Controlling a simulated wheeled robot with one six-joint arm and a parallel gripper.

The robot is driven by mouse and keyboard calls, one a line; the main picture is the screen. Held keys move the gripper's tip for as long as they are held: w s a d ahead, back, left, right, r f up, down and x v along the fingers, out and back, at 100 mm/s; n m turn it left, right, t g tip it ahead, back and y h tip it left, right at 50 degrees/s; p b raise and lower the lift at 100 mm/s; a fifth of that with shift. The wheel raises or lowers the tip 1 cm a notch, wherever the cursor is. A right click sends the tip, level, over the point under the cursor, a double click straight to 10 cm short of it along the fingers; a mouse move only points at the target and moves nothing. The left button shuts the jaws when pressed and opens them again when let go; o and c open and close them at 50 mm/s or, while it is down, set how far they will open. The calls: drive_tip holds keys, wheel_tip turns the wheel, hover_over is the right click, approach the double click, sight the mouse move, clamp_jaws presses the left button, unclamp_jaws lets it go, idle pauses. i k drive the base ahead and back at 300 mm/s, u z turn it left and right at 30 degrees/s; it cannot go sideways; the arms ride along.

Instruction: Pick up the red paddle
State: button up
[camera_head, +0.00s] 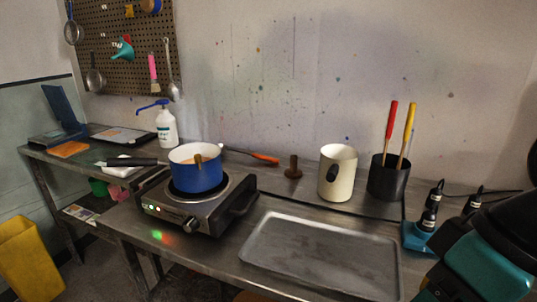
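The red paddle shows as a red handle (391,120) standing up out of a black cylindrical pot (388,178) at the right back of the steel bench. Its lower end is hidden inside the pot. A yellow handle (409,123) stands in the same pot, just right of the red one and leaning a little to the right. A teal and black part of my arm fills the lower right corner, in front of and to the right of the pot. I make out no gripper fingers there. Nothing is seen touching the red handle.
A cream mug (345,181) stands left of the pot. A shallow metal tray (320,284) lies in front. A blue saucepan (194,176) sits on a hot plate (180,214). An orange-red utensil (265,158) lies behind.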

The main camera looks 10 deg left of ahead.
sight(394, 105)
drive_tip(key=z, duration=0.05)
drive_tip(key=k, duration=0.5)
drive_tip(key=u, duration=1.4)
drive_tip(key=i, duration=1.05)
drive_tip(key=z, duration=2.5)
drive_tip(key=i, duration=0.5)
drive_tip(key=u, duration=0.1)
